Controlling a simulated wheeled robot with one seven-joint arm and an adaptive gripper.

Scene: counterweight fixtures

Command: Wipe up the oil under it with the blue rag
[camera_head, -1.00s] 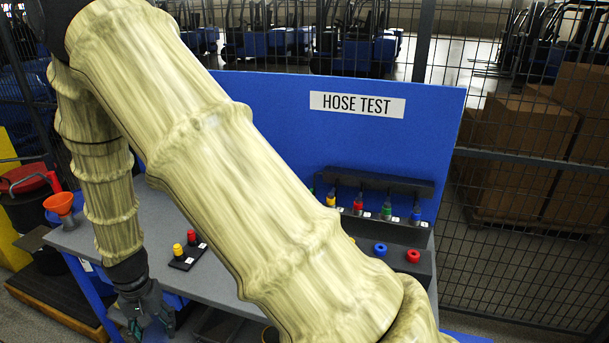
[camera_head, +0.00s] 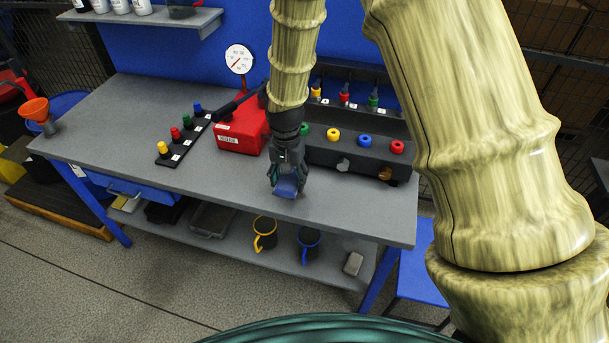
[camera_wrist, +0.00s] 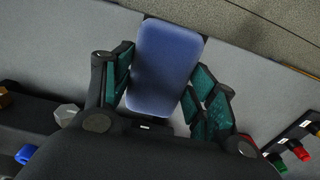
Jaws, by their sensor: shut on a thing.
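My gripper (camera_head: 285,177) is over the front part of the grey workbench (camera_head: 110,125), pointing down, just in front of the black fixture. It is shut on the blue rag (camera_head: 287,188), which looks like a flat pad with rounded corners. In the wrist view the rag (camera_wrist: 165,70) sits between the two green-padded fingers (camera_wrist: 160,85). I cannot tell whether the rag touches the bench top. No oil shows; any patch beneath the rag or gripper is hidden.
A red box (camera_head: 238,135) with a black handle stands left of my gripper, below a gauge (camera_head: 239,59). The black fixture (camera_head: 325,152) with coloured rings is behind and right. A black strip (camera_head: 172,150) of coloured caps lies left. Mugs (camera_head: 265,235) stand on the lower shelf.

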